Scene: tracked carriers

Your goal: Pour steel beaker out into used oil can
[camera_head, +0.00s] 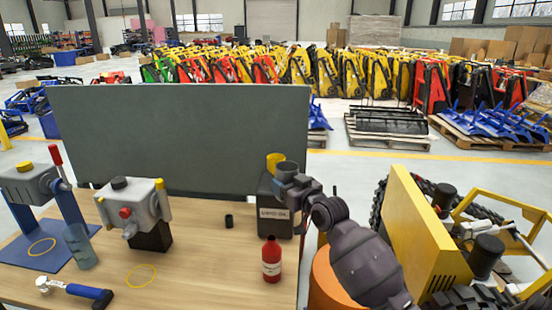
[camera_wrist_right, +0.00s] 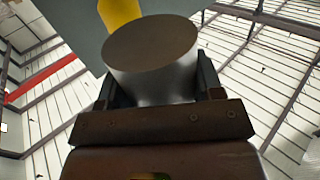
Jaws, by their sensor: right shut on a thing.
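The steel beaker (camera_head: 287,168) is a grey cylinder above the used oil can (camera_head: 268,222), with its dark round top showing. My right gripper (camera_head: 290,187) is shut around its side; the wrist view shows the beaker (camera_wrist_right: 155,85) between the fingers (camera_wrist_right: 160,92). The beaker looks about upright. The can is a dark box with a white label, standing near the table's right edge. A yellow piece (camera_head: 274,159) shows just behind the beaker, also in the wrist view (camera_wrist_right: 120,12); its join to the can is hidden. My left gripper is out of view.
A red bottle (camera_head: 271,260) stands in front of the can. A small black cap (camera_head: 229,221) lies left of it. A grey panel (camera_head: 180,140) stands behind.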

